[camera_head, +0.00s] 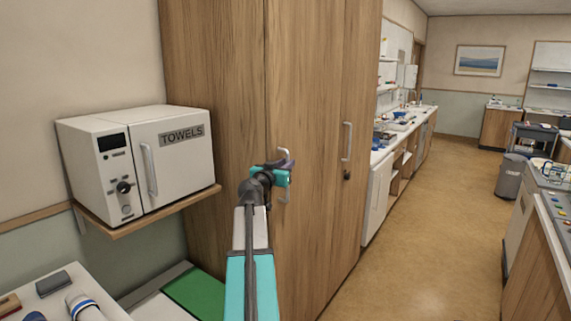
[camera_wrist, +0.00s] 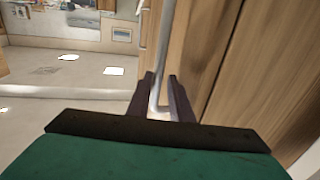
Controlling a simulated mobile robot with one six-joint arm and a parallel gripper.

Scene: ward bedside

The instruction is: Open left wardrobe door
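The wooden wardrobe has two doors, and both look closed in the head view. The left wardrobe door (camera_head: 305,90) carries a silver bar handle (camera_head: 284,154). My gripper (camera_head: 283,172) is at this handle and hides its middle; the ends show above and below. In the wrist view the handle (camera_wrist: 164,50) runs down between the two dark fingers (camera_wrist: 161,88). The fingers are close together, one on each side of the bar, and look shut on it. The right door (camera_head: 360,80) has its own handle (camera_head: 347,141) with a dark lock below.
A white towel warmer (camera_head: 180,150) marked TOWELS sits on a wall shelf (camera_head: 150,213) left of the wardrobe. A counter with small items (camera_head: 65,290) is at the lower left. The floor (camera_head: 430,220) right of the wardrobe is clear. A cart counter (camera_head: 545,230) stands at the right edge.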

